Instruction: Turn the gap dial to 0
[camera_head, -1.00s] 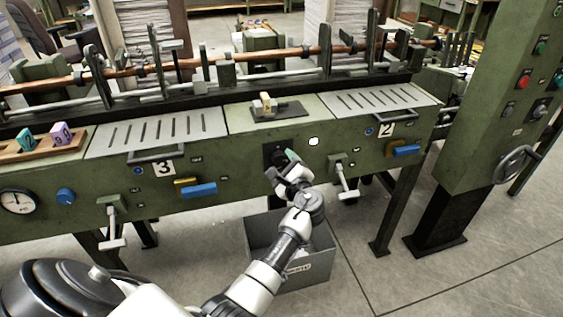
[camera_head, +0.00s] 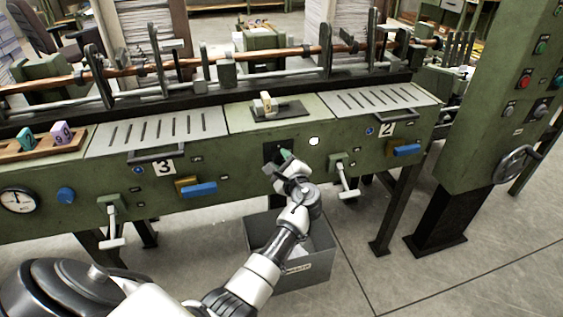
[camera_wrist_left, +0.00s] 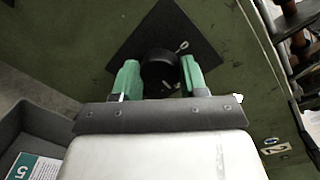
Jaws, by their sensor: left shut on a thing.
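The gap dial is a round black knob (camera_wrist_left: 158,68) on a dark square plate (camera_wrist_left: 205,48) on the green machine front. A small light mark (camera_wrist_left: 183,46) shows on the plate near the knob's upper right in the left wrist view. My left gripper (camera_wrist_left: 160,76) is shut on the knob, with a green fingertip on each side. In the head view the dark plate (camera_head: 271,150) shows beside my left gripper (camera_head: 286,156), which hides the knob. No numbers on the dial are readable. My right gripper is not in view.
A grey bin (camera_head: 317,272) stands on the floor below the dial. Levers (camera_head: 345,180) and blue handles (camera_head: 199,190) stick out from the machine front on both sides. A green control cabinet (camera_head: 478,140) stands at the right.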

